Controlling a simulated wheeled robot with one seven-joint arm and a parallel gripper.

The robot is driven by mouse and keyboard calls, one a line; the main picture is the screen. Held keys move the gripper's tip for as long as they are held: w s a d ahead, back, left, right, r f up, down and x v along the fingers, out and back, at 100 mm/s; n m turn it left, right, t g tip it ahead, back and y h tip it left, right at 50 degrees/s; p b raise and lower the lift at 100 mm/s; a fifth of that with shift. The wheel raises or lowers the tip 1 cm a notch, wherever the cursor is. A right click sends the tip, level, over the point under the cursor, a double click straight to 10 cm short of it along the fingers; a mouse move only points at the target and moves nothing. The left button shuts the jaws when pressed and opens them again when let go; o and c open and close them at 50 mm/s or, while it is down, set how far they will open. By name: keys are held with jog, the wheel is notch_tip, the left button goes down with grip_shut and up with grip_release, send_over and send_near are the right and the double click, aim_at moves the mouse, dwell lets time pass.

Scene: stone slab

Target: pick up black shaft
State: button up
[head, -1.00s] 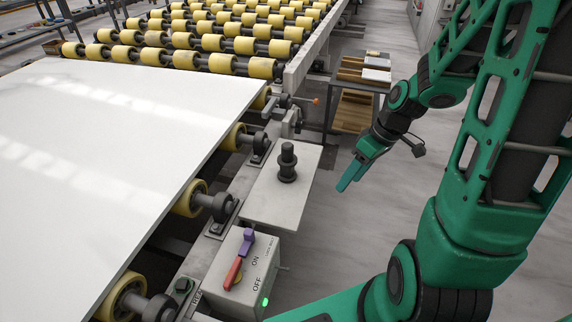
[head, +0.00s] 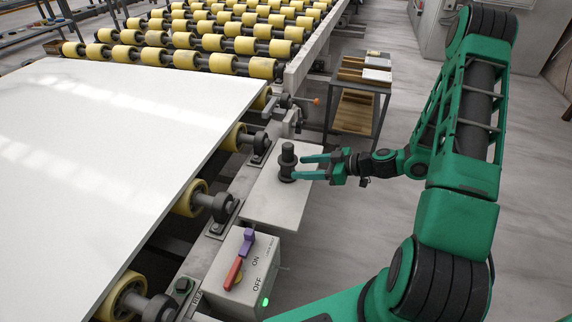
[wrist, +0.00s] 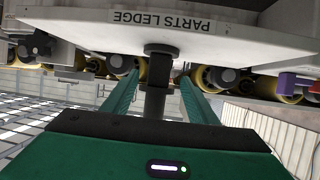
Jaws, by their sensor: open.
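The black shaft (head: 287,152) stands upright on a pale ledge (head: 262,206), with a wider round collar low on it. It also shows in the wrist view (wrist: 155,101), in the middle between the fingers, with the picture upside down. My gripper (head: 298,167) reaches in level from the right and is open. In the head view its fingertips are at the shaft's right side and lower part. In the wrist view my gripper (wrist: 160,88) has one finger on each side of the shaft, with gaps showing. Whether the fingertips reach past the shaft is hard to tell.
A control box (head: 243,277) with a red and purple switch stands in front of the ledge. A white slab (head: 120,140) on yellow rollers lies to the left. A small cart (head: 358,100) stands behind. The floor to the right is open.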

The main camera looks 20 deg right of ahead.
aim_at(278, 173)
jog(key=shift+d+x, duration=0.2)
jog(key=shift+x, duration=5.25)
jog(key=shift+w+f, duration=0.1)
jog(key=shift+w, duration=0.05)
grip_shut()
